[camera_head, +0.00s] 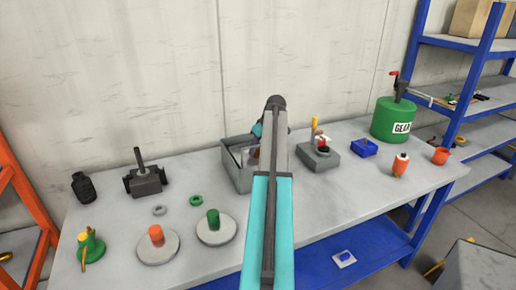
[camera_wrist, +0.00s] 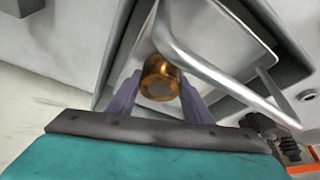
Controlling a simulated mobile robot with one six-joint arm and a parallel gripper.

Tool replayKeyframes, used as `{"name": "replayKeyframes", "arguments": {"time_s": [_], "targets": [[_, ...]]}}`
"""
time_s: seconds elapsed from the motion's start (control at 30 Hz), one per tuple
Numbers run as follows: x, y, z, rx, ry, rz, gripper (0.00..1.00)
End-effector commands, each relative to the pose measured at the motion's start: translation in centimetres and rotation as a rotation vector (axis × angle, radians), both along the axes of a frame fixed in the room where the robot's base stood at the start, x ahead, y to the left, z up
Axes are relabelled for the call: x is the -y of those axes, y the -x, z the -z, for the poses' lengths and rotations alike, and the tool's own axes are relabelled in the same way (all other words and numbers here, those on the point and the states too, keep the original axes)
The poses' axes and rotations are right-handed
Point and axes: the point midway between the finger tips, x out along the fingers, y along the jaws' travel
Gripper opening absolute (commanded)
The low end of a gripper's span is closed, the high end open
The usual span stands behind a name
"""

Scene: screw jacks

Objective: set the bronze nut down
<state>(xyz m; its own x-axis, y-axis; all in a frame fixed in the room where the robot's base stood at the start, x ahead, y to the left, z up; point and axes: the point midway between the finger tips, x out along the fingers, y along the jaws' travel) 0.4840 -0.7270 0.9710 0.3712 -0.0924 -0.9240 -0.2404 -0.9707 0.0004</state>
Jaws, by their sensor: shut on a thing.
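The bronze nut (camera_wrist: 160,72) is a short, shiny, copper-coloured cylinder. In the wrist view my gripper (camera_wrist: 160,88) is shut on it, with one purple finger on each side. The nut is over or inside an open grey bin (camera_wrist: 112,68); I cannot tell whether it touches the bottom. A pale curved bar crosses the picture close beside the nut. In the head view the grey bin (camera_head: 238,181) stands at the back middle of the table, and my arm hides the nut and most of my gripper.
The grey table (camera_head: 330,195) carries discs with an orange (camera_head: 155,235) and a green post (camera_head: 213,219) left of my arm. A grey block (camera_head: 318,158), a blue block (camera_head: 364,148) and a green can (camera_head: 393,121) stand to the right. The table's front right is clear.

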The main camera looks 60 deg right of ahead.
Motion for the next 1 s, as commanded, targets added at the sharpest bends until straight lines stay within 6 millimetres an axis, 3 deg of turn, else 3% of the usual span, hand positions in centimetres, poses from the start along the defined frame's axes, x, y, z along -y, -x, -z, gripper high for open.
{"name": "replayKeyframes", "arguments": {"time_s": [0.4, 0.43, 0.5, 1.0], "targets": [[0.03, -0.02, 0.23, 0.002, 0.001, 0.000, 0.00], [0.00, 0.02, 0.31, 0.000, 0.000, 0.000, 0.51], [0.01, 0.02, 0.30, 0.000, 0.000, 0.000, 0.63], [0.01, 0.21, -0.24, 0.000, 0.000, 0.000, 0.65]]}}
